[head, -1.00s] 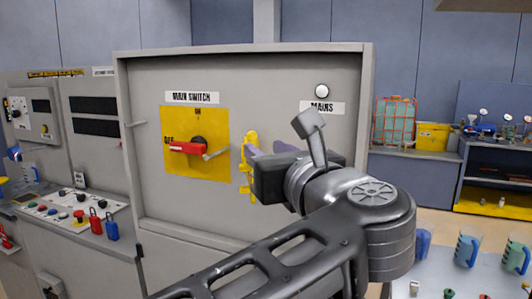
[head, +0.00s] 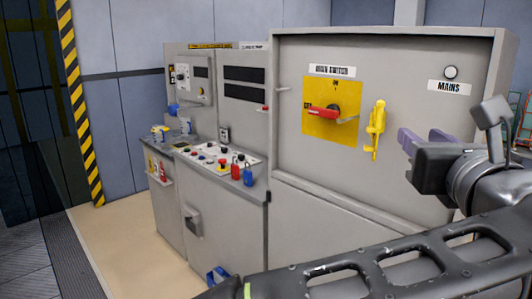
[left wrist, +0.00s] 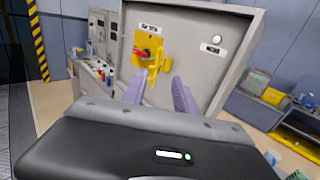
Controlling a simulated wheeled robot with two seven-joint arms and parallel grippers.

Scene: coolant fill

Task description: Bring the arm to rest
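My left gripper (head: 424,138) is at the right of the head view, in front of the grey main switch cabinet (head: 420,110). Its two purple fingers are apart, with nothing held between them. The left wrist view shows the same spread fingers (left wrist: 159,92) pointing toward the cabinet (left wrist: 190,70). In the head view, the fingers appear just right of a yellow clamp-like piece (head: 376,130) on the cabinet front, with a gap between them. The red switch handle (head: 322,112) sits level on its yellow plate (head: 347,135), at the OFF lettering. My right gripper is not in view.
A control console (head: 215,160) with buttons and red and blue padlocks stands left of the cabinet. Bare floor (head: 120,240) lies to its left, by a striped post (head: 80,100). Shelving (left wrist: 290,125) shows at right in the wrist view.

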